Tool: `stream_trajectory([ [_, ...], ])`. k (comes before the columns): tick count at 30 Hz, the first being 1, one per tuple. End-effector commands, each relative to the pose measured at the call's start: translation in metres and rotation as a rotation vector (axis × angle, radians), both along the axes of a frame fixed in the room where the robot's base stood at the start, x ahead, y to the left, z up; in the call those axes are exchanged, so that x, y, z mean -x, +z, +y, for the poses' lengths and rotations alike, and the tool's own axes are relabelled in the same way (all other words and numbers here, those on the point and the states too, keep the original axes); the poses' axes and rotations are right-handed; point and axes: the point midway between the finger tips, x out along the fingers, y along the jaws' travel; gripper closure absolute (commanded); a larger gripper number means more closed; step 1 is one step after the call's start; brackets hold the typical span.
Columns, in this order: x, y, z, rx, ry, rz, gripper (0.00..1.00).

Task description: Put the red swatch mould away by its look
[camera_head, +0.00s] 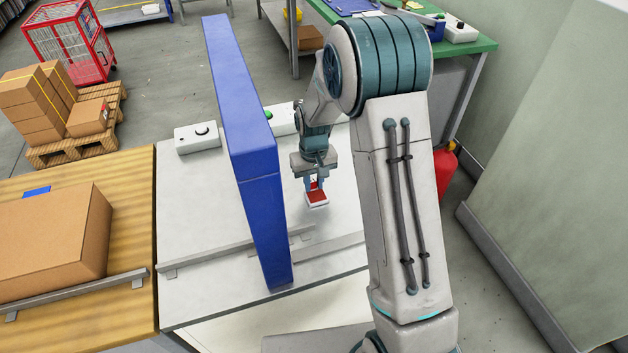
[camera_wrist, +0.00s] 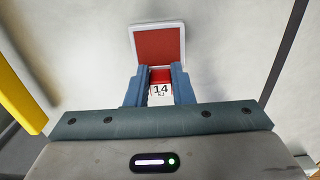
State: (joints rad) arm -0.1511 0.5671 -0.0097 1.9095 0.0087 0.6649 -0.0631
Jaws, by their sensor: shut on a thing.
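The red swatch mould (camera_head: 317,198) is a small white-rimmed tile with a red face. My gripper (camera_head: 314,184) is shut on it, to the right of the blue upright panel and over the light grey table. In the wrist view the mould (camera_wrist: 158,45) sits beyond the fingertips of my gripper (camera_wrist: 160,85). I cannot tell whether the mould touches the table.
A tall blue panel (camera_head: 243,140) crosses the grey table (camera_head: 190,295). Metal rails (camera_head: 215,252) lie along its front. Control boxes with a black button (camera_head: 197,138) and a green button (camera_head: 281,120) stand behind. A cardboard box (camera_head: 50,243) fills much of the wooden table at left.

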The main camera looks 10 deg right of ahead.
Motion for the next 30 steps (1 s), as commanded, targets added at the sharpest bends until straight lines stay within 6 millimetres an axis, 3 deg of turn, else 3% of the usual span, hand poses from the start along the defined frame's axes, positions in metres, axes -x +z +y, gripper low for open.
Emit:
stream_trajectory([
  [7,0.000,-0.004,0.000,0.000,0.000,0.000,1.00],
  [8,0.000,-0.003,0.000,0.000,0.000,0.000,0.73],
  [10,0.000,-0.003,0.000,0.000,0.000,0.000,0.57],
  [22,-0.001,0.005,0.000,0.000,0.000,-0.002,0.57],
  [30,-0.001,0.058,0.000,0.000,0.000,-0.006,0.57],
])
